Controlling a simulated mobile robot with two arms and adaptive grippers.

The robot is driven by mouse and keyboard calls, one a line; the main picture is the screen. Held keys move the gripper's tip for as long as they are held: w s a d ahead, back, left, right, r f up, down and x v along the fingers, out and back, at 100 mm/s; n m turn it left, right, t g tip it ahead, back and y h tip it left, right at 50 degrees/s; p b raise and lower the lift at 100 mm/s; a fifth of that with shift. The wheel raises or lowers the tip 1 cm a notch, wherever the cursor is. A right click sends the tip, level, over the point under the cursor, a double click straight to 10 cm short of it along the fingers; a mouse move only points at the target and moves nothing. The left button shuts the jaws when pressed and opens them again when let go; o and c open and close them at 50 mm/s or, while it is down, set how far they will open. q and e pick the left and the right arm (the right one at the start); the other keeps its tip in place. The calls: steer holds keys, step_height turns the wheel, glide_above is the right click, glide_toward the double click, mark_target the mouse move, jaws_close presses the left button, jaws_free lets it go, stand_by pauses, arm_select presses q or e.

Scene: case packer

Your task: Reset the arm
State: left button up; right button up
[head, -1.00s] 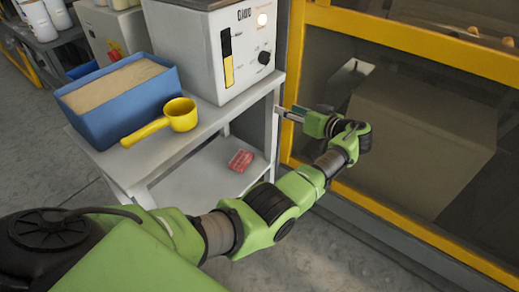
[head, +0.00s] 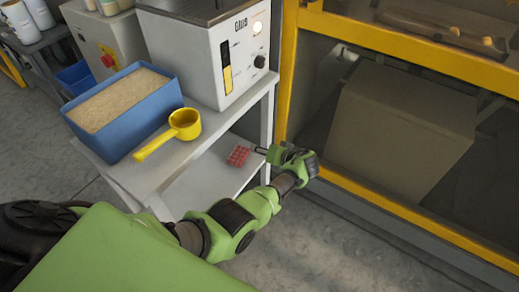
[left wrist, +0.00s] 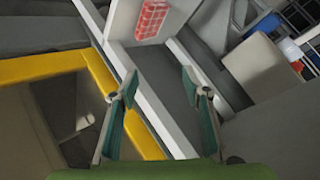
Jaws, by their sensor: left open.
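My left arm reaches in from the lower left of the head view, and its gripper (head: 261,150) is beside the right front side of the white cart. In the left wrist view the two fingers of the left gripper (left wrist: 160,82) are apart, with nothing between them. A red block with a grid pattern (head: 238,156) lies on the lower shelf, just left of the gripper in the head view. The red block also shows in the left wrist view (left wrist: 152,19), beyond the fingertips and apart from them. My right gripper is in neither view.
The white cart (head: 150,178) carries a blue bin of grainy material (head: 120,145), a yellow scoop (head: 184,124) and a glue unit (head: 195,60). A yellow-framed machine (head: 370,196) stands close on the right. Grey floor (head: 330,240) is open at the front.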

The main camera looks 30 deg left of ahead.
arm_select(q)
steer(key=shift+s+f, duration=0.25)
stand_by(0.4)
